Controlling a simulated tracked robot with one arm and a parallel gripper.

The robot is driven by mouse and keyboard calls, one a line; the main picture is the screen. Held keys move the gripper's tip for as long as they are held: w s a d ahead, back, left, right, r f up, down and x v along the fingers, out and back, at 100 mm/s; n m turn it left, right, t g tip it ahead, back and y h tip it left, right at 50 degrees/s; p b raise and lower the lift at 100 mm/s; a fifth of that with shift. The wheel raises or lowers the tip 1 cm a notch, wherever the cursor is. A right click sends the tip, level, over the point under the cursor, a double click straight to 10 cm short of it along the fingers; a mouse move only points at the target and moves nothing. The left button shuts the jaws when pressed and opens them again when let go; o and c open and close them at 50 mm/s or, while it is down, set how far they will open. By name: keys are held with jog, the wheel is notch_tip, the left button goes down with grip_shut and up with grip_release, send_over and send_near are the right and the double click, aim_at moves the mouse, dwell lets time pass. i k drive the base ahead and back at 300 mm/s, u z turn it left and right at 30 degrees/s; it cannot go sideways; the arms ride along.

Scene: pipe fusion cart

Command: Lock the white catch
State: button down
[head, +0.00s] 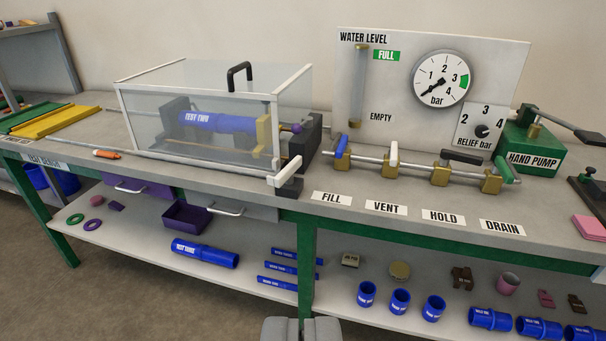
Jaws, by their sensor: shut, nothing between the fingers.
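The white catch (288,174) is at the front right lower corner of the clear test box (200,108). It looks like a short white lever sticking out past the corner over the bench edge, pointing up and to the right. The box lid is down, with a black handle (239,72) on top. A blue pipe (222,122) lies inside, between clamps. My gripper (287,322) shows at the bottom middle, shut and empty, below the catch in the picture and apart from it. Most of my gripper is out of the frame.
Right of the box are a pipe with coloured valve levers (415,165), a gauge panel (390,100) and a green hand pump (531,148). The lower shelf (240,285) holds blue pipes and small parts. The floor is clear at lower left.

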aim_at(287, 176)
jog(key=i, duration=0.95)
jog(key=u, duration=0.05)
